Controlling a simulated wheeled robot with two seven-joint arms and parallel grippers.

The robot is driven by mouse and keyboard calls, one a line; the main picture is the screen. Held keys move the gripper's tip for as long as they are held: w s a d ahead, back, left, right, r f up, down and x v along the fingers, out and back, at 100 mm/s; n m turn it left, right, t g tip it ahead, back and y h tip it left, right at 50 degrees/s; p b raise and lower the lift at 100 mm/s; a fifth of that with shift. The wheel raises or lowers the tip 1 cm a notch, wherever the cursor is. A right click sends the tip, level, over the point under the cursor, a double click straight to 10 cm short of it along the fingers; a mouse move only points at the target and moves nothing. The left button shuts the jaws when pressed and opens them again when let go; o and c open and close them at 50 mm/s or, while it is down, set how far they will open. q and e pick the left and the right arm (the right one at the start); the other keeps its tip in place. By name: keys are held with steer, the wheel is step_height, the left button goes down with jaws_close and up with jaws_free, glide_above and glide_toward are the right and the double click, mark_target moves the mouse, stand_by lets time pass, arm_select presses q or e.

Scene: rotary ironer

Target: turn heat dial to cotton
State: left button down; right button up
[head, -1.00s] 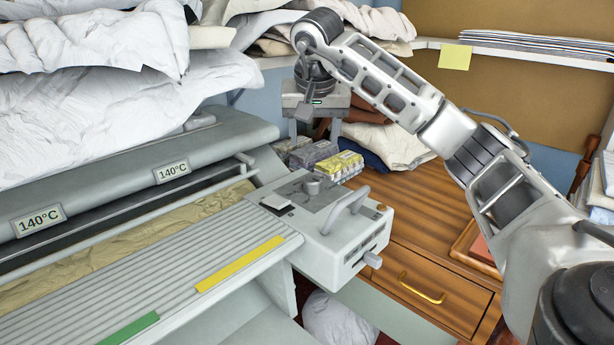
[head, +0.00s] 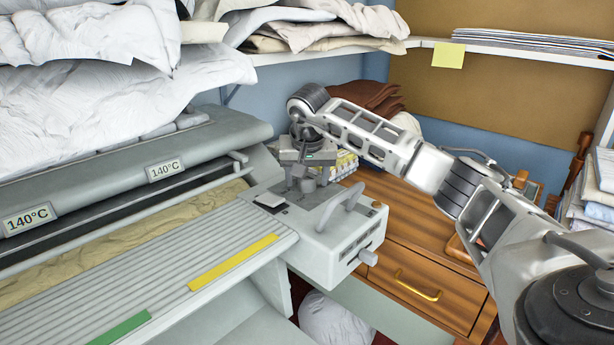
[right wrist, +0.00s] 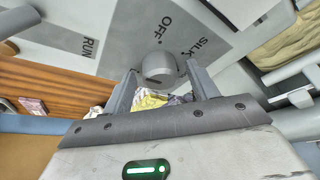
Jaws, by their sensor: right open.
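The heat dial (head: 307,185) is a small grey round knob on the control box (head: 330,232) at the ironer's right end. In the right wrist view the dial (right wrist: 158,66) sits by printed words OFF and SILK; a cotton mark cannot be made out. My right gripper (head: 307,178) points down right over the dial. In the right wrist view its two fingers (right wrist: 161,72) are apart, one on each side of the dial, with gaps showing. Whether the fingertips reach down beside it fully is hard to tell. My left gripper is out of view.
A curved handle (head: 338,206) stands on the box close to the dial. Packets (head: 343,163) lie behind it on the wooden cabinet (head: 405,215). White laundry (head: 110,95) is piled over the ironer at left. RUN (right wrist: 89,47) is printed farther along the panel.

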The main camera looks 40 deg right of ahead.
steer(key=shift+c, duration=0.3)
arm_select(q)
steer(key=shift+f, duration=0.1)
arm_select(e)
steer(key=c, duration=0.9)
arm_select(q)
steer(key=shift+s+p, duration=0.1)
steer(key=shift+p, duration=0.25)
arm_select(e)
steer(key=shift+r, duration=0.15)
steer(key=shift+c, duration=0.2)
